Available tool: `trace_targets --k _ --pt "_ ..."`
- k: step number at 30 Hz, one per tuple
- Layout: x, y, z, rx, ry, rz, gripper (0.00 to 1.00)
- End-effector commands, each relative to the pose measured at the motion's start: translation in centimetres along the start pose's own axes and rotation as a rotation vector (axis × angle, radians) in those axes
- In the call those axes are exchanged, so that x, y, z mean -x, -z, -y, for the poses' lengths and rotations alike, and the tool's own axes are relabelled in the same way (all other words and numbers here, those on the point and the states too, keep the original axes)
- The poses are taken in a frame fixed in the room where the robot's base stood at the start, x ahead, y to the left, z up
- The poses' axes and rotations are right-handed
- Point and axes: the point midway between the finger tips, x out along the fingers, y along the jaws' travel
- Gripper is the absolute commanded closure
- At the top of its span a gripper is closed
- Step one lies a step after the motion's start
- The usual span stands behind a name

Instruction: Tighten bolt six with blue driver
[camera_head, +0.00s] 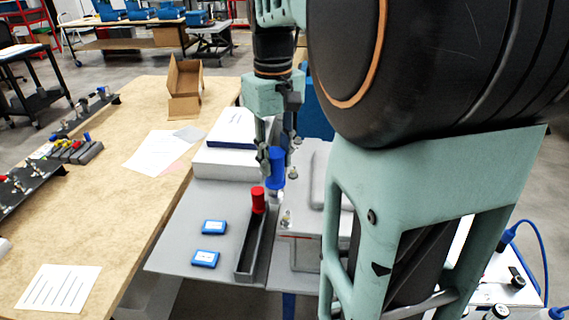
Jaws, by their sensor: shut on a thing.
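My gripper (277,162) points down near the middle of the view and is shut on the blue driver (277,170). The driver is upright, with its blue handle between the fingers. Its lower end is above or at the rear left of the light grey analyser (301,222); I cannot tell whether its tip touches a bolt. A small bolt (286,217) shows at the analyser's front left corner. Another metal piece shows just right of the driver. My arm hides the analyser's right side, so bolt six cannot be singled out.
A red driver (258,201) stands in a dark narrow tray (244,262) left of the analyser. A white box (222,160) is behind. The wooden table (110,210) holds papers, racks and an open cardboard box (186,88).

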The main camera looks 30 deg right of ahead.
Motion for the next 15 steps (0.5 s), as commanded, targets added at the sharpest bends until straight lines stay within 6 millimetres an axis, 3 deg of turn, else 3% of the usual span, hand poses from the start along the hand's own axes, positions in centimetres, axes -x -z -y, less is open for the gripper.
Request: trace_targets --k 6,15 --pt "3.1 -3.0 -0.6 0.042 0.001 -0.002 1.00" --pt "2.2 -3.3 -0.6 0.048 0.004 0.001 1.00"
